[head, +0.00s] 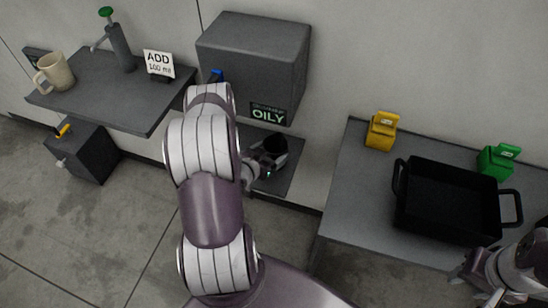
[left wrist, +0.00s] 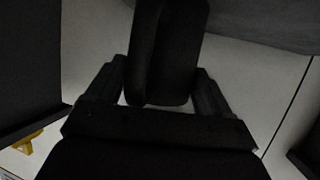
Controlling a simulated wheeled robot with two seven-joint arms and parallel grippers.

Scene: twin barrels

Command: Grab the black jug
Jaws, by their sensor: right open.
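The black jug (head: 275,146) stands on a low dark shelf (head: 290,172) under the grey box marked OILY. My left gripper (head: 266,166) is at the near side of the jug, partly hidden by my arm. In the left wrist view, a dark rounded part, apparently the jug (left wrist: 170,50), fills the space between the two spread fingers (left wrist: 155,90). The picture is too dark to tell whether the fingers touch it. My right gripper (head: 468,266) is open and empty at the lower right, beside the table.
The grey OILY box (head: 255,60) overhangs the jug. A table (head: 350,215) at the right bears a black tray (head: 445,232), a yellow canister (head: 381,132) and a green one (head: 496,160). A left shelf (head: 90,95) holds a mug (head: 57,72), a pump bottle (head: 120,48) and a sign (head: 158,65).

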